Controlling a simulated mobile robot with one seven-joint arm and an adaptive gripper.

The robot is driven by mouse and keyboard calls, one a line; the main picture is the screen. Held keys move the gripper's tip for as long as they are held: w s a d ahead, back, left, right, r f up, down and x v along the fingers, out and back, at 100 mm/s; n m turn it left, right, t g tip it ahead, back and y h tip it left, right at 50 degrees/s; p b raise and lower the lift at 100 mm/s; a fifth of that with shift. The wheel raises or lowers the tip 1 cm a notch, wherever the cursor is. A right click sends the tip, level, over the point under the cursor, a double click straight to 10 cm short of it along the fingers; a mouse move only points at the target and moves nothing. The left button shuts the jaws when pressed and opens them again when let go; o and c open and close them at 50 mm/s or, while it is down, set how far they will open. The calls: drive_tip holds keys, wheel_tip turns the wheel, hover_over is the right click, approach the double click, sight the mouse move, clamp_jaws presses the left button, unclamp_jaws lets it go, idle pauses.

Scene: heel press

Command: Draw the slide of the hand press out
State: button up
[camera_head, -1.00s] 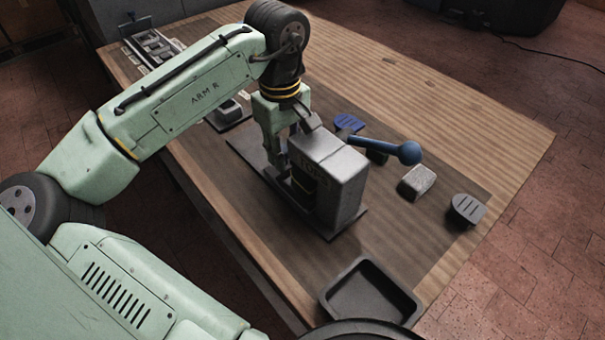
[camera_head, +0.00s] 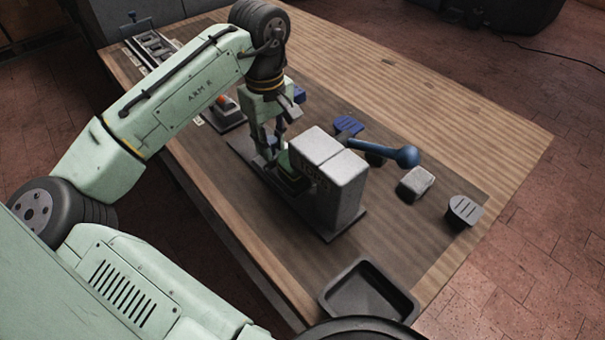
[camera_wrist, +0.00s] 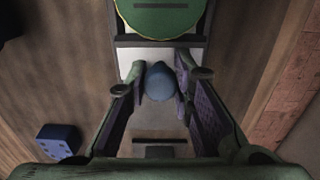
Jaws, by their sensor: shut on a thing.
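My gripper (camera_head: 268,152) is low over the left part of the base plate, in front of the press mouth. In the wrist view my gripper (camera_wrist: 162,88) is shut on a rounded blue knob (camera_wrist: 161,84) between its fingers. Just beyond the knob is the slide with a round green piece (camera_wrist: 160,16), cut off by the frame's top. The green piece (camera_head: 291,172) also shows beside the press body. The slide's underside is hidden.
A dark empty tray (camera_head: 370,292) lies at the table's near edge. A grey block (camera_head: 415,183) and a dark slotted piece (camera_head: 464,210) are right of the press. A small stand with an orange part (camera_head: 222,108) is behind my gripper. The far right table is clear.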

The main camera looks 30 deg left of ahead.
drive_tip(key=shift+w+a+r+p, duration=0.1)
drive_tip(key=shift+w+a+p, duration=0.4)
drive_tip(key=shift+a, duration=0.8)
drive_tip(key=shift+w+a+f+p, duration=0.1)
drive_tip(key=shift+w+a+p, duration=0.35)
drive_tip(key=shift+a, duration=0.85)
drive_tip(key=shift+w+a+r+p, duration=0.1)
drive_tip(key=shift+w+a+p, duration=0.4)
drive_tip(key=shift+a, duration=0.8)
drive_tip(key=o, duration=0.5)
drive_tip(key=shift+a, duration=0.2)
drive_tip(key=o, duration=1.2)
wheel_tip(320, 180, up, 4)
drive_tip(key=p, duration=0.3)
drive_tip(key=shift+f+p, duration=0.25)
drive_tip(key=shift+p, duration=0.05)
drive_tip(key=shift+f, duration=0.1)
drive_tip(key=shift+r+p, duration=0.3)
drive_tip(key=shift+r, duration=0.7)
